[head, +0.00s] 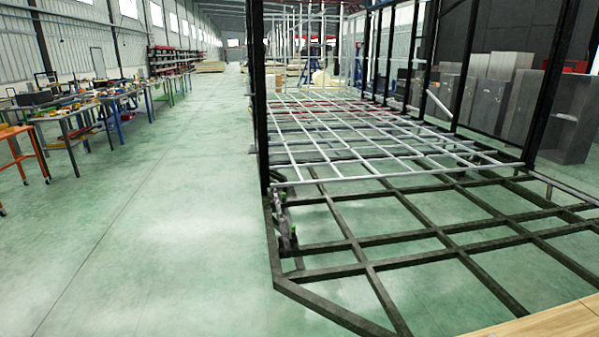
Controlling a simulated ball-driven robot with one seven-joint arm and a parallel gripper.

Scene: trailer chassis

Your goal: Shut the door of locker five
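No door marked as locker five can be made out in the head view. Several grey box-like cabinets (565,120) stand at the right, behind the posts of the trailer chassis. I cannot tell whether they are lockers, and no numbers or open doors can be read on them. My gripper is not in view.
The trailer chassis (345,243), an open grid of dark and light beams with tall black posts, fills the middle and right. A wooden surface (560,322) shows at the bottom right corner. Cluttered workbenches (75,112) line the left. The green floor (165,200) between is clear.

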